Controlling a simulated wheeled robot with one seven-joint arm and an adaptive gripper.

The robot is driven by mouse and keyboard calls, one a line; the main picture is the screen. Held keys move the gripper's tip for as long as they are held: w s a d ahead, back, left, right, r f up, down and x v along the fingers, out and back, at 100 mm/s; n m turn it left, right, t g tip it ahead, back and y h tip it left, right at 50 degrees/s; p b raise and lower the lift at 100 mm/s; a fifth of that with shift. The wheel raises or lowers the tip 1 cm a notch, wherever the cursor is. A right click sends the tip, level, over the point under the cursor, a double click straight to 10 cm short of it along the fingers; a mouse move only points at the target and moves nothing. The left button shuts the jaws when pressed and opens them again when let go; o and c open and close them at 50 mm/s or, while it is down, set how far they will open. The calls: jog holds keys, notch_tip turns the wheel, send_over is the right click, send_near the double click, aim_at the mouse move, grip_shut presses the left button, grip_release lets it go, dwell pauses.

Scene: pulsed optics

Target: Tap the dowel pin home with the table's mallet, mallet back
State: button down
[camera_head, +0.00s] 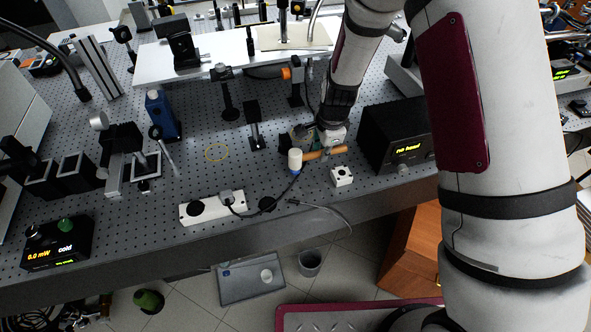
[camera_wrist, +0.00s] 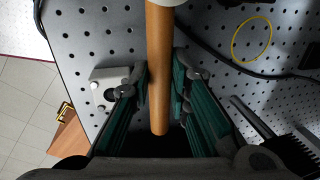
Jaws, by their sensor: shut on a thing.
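The mallet has a white head (camera_head: 295,160) and an orange-brown wooden handle (camera_head: 326,153). My gripper (camera_head: 318,146) is shut on the handle, which lies roughly level in the head view. In the wrist view the handle (camera_wrist: 159,45) runs between the green-lined fingers of my gripper (camera_wrist: 160,85), and the head is mostly cut off at the top edge. A small white block (camera_head: 342,176) stands on the table right of the mallet and nearer the front edge. It also shows in the wrist view (camera_wrist: 112,76), with a dark round opening. I cannot make out the dowel pin.
A yellow ring (camera_head: 216,153) lies on the perforated table (camera_head: 200,175). The table's front edge is close to the block.

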jog(key=shift+w+f, duration=0.2)
jog(key=shift+f, duration=0.4)
notch_tip(320, 180, up, 5)
jog(key=shift+s+r+p, duration=0.15)
jog(key=shift+p, duration=0.65)
jog(key=shift+f+b, duration=0.55)
jog(key=shift+f, duration=2.3)
notch_tip(320, 180, up, 5)
jog(key=shift+f+p, duration=0.2)
jog(key=shift+p, duration=0.45)
jog(key=shift+r, duration=0.35)
jog(key=shift+r, duration=0.1)
